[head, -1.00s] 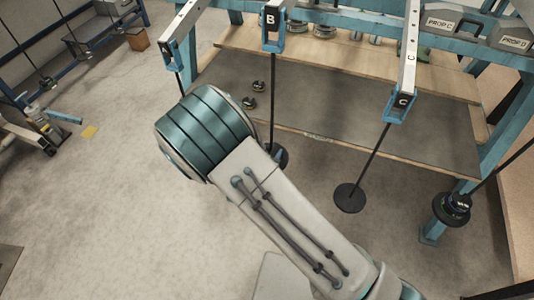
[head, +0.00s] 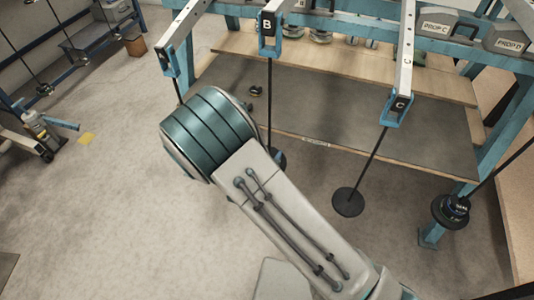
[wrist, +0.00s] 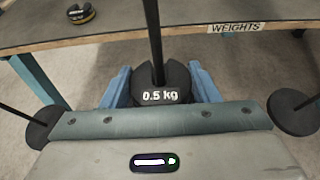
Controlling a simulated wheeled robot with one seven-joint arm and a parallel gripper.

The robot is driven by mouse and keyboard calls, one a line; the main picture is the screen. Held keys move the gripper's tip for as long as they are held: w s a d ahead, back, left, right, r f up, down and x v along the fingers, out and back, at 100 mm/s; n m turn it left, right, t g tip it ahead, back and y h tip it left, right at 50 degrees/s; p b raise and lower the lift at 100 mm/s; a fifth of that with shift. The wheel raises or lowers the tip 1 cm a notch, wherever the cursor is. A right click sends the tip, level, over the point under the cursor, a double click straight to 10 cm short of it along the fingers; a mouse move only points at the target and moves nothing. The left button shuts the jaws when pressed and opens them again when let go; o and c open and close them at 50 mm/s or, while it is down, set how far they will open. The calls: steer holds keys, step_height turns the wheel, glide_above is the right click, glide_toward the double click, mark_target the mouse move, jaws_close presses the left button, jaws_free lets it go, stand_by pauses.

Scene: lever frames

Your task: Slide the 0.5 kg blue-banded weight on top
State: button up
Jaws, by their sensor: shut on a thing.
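In the wrist view, my gripper (wrist: 159,72) has its two blue fingers shut on a black round weight (wrist: 164,97) marked 0.5 kg. A thin dark upright rod (wrist: 154,35) runs down to the weight and appears to enter its slot. What lies under the weight is hidden, so I cannot tell if it rests on anything. In the head view my arm hides the gripper. The rod under the holder marked B (head: 267,34) goes down behind my arm, with a dark edge (head: 280,159) showing beside it.
Hanger C's rod ends in a bare black plate (head: 348,202). A rod at right carries stacked dark weights (head: 451,211). The bench (head: 335,120) stands behind, with a small yellow-banded weight (wrist: 81,13) on it. Another plate (wrist: 293,112) hangs close at right in the wrist view.

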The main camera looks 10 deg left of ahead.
steer(key=shift+w, duration=0.7)
steer(key=shift+f+b, duration=0.4)
steer(key=shift+b, duration=0.15)
stand_by(0.5)
steer(key=o, duration=1.2)
steer(key=p+v, duration=0.2)
steer(key=v, duration=0.5)
steer(key=shift+s+d, duration=0.1)
stand_by(0.7)
